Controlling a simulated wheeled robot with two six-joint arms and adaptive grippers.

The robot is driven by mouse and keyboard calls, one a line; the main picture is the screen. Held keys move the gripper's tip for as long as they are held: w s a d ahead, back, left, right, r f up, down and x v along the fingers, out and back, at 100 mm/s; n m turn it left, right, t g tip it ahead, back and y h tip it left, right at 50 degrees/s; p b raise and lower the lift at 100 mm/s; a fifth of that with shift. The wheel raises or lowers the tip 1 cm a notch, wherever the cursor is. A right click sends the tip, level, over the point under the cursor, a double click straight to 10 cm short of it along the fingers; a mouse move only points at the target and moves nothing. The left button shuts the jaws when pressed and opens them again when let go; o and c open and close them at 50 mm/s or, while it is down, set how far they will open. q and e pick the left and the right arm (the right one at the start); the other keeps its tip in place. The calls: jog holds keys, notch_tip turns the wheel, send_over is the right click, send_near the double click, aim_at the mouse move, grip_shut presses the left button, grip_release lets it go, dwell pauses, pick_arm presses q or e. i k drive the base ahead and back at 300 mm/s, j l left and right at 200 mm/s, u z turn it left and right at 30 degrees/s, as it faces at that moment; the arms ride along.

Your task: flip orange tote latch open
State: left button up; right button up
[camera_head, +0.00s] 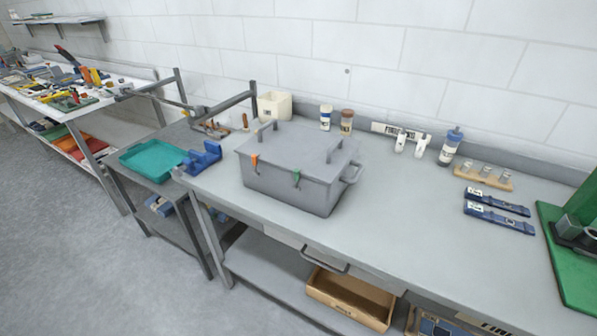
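A grey lidded tote (300,170) stands on the grey workbench, left of the bench's middle. The orange latch (255,161) is on the front face, near the left corner at the lid's edge. Neither my left nor my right gripper shows in this view.
A blue holder (203,157) and a teal tray (152,160) are left of the tote. Bottles (346,121) and a cream bin (274,105) stand behind it. Blue strap-like items (498,217) and a green machine (575,250) are at right. The bench front (370,230) is clear.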

aim_at(254, 157)
jog(key=j+z, duration=0.15)
jog(key=z, duration=0.25)
jog(key=i+j+z, duration=0.1)
jog(key=z, duration=0.3)
jog(key=j+z, duration=0.4)
jog(key=z, duration=0.4)
jog(key=k+j+z, duration=0.1)
jog(key=j, duration=0.35)
jog(key=k+j+z, duration=0.1)
jog(key=j, duration=0.35)
jog(key=k+j+z, duration=0.1)
jog(key=j, duration=0.3)
jog(key=k+j+z, duration=0.1)
jog(key=j, duration=0.3)
jog(key=k+j+z, duration=0.1)
jog(key=k+j, duration=0.15)
jog(key=j, duration=0.15)
